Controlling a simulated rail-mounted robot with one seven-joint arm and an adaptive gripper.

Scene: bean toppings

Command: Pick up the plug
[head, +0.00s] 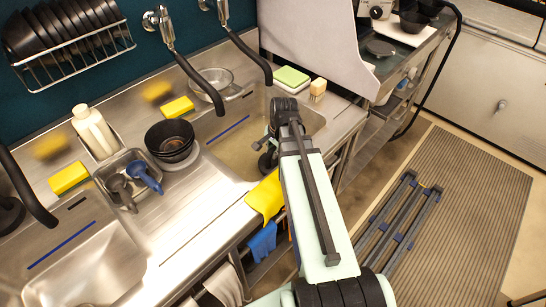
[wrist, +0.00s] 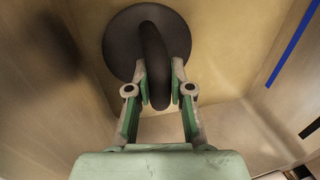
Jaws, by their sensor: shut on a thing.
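The plug (wrist: 122,42) is a dark round disc with a thick curved handle, seen in the wrist view at the top middle. My gripper (wrist: 159,78) has its two green-padded fingers on either side of the handle and is shut on it. The sink's pale basin floor lies behind the plug; I cannot tell whether the disc touches it. In the head view, my gripper (head: 267,152) is down in the right sink (head: 232,143), mostly hidden by my arm, and I cannot make out the plug there.
Basin walls stand close around my gripper. A faucet (head: 200,72) reaches over the sink. A strainer (head: 212,82), a green sponge (head: 291,77) and a brush (head: 318,88) sit by its back and right edges. A yellow cloth (head: 265,197) hangs at the front edge.

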